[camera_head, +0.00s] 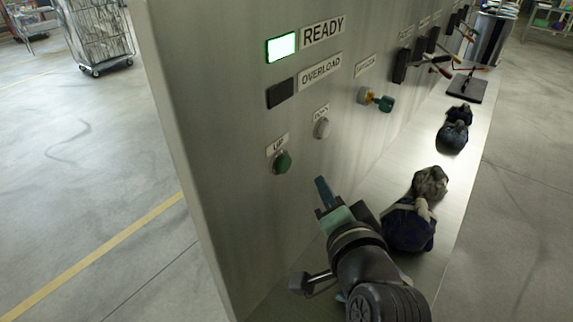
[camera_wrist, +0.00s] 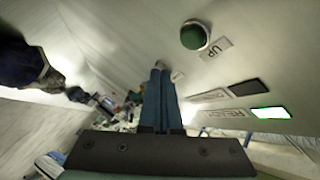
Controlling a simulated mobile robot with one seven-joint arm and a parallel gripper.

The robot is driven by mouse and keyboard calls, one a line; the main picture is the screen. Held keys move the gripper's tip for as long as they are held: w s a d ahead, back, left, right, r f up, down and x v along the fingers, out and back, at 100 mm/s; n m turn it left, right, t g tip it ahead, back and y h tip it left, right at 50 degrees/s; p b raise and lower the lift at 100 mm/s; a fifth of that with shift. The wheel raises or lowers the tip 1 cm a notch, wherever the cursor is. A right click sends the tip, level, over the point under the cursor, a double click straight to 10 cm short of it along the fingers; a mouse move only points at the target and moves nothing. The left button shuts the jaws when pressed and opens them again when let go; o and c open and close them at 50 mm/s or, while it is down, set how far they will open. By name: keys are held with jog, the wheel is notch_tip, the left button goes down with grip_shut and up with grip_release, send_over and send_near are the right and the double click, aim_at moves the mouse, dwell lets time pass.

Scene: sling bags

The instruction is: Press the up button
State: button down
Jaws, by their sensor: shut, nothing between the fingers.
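The up button (camera_head: 283,162) is a round green knob on the grey panel, under a white UP label (camera_head: 277,145). In the wrist view the green button (camera_wrist: 194,36) shows at the upper right, beside its UP label (camera_wrist: 215,48). My gripper (camera_head: 322,188) has its blue fingers together and empty. It is to the right of the green button and a little lower in the head view, apart from it. In the wrist view the closed fingers (camera_wrist: 161,75) point up the middle, left of and below the button.
A grey DOWN button (camera_head: 322,128) is up and right of the green one. The READY light (camera_head: 281,47) is lit green; the OVERLOAD light (camera_head: 280,93) is dark. Dark sling bags (camera_head: 408,226) lie on the ledge (camera_head: 462,178) beside my arm.

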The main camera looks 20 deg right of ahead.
aim_at(283, 164)
jog(key=shift+w+a, duration=0.7)
jog(key=shift+w, duration=0.2)
jog(key=shift+w+a, duration=0.7)
jog(key=shift+w, duration=0.15)
jog(key=shift+w, duration=0.1)
dwell(0.7)
jog(key=shift+w+a, duration=0.2)
jog(key=shift+w, duration=0.05)
